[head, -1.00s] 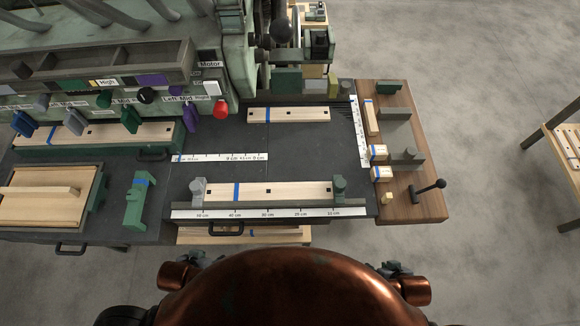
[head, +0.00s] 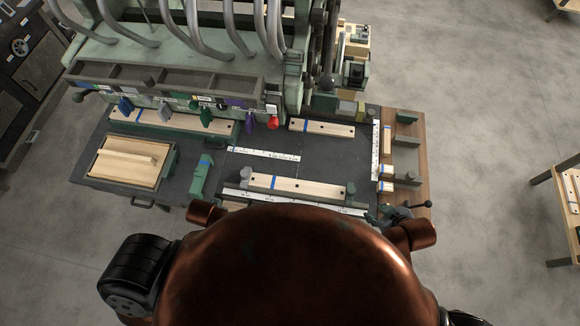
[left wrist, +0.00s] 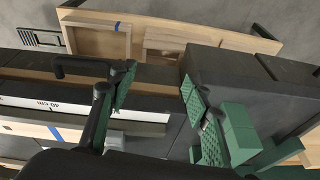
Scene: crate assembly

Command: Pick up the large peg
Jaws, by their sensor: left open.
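Several pale wooden pieces lie on the brown board at the table's right end: a long one (head: 386,139) and two short blocks, one farther back (head: 386,171) and one nearer (head: 385,187). I cannot tell which is the large peg. My right gripper (head: 390,214) is at the table's front right, close to the nearer block; its jaws are too small to read. My left gripper (left wrist: 160,94) shows in the left wrist view, open and empty, above the table's front edge with a green block (left wrist: 240,130) beside its right finger. In the head view my body hides it.
A green stand (head: 200,177) and wooden tray (head: 112,170) are at left. A black lever (head: 418,205) stands at the front right. The dark tabletop's middle is mostly clear.

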